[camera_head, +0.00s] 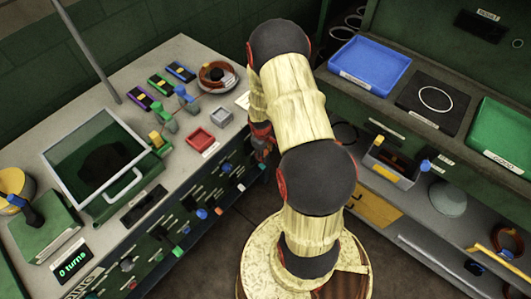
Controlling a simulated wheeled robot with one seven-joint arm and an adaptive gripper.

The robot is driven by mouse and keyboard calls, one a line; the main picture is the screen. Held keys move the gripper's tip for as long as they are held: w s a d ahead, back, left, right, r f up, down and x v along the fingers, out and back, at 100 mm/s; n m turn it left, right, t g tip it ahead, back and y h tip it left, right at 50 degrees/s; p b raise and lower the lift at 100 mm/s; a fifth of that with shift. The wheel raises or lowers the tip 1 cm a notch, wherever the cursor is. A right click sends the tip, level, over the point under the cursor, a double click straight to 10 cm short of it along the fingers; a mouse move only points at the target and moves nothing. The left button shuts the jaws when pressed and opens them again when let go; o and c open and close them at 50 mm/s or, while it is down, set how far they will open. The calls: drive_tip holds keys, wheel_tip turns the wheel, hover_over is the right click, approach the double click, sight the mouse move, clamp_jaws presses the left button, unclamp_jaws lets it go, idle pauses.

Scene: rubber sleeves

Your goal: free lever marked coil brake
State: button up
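A lever labelled coil brake cannot be picked out, as the small labels are not readable. The bench's front panel (160,247) carries several small levers and knobs, with blue, red and orange ends. A larger dark lever with a blue part (30,214) stands on a green block at the bench's left end, beside a yellow round part (13,186). My gripper (263,140) seems to be at the bench's right front edge, mostly hidden behind my arm. Its fingers cannot be made out, nor whether it touches anything.
A display (72,263) reads "0 turns". A framed clear cover (95,160) is on the bench. A red tray (201,140) and a copper-coloured coil (217,75) lie farther right. A blue tray (368,67) and a green tray (503,133) sit on the right-hand shelf.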

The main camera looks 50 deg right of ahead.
clamp_jaws()
idle(0.7)
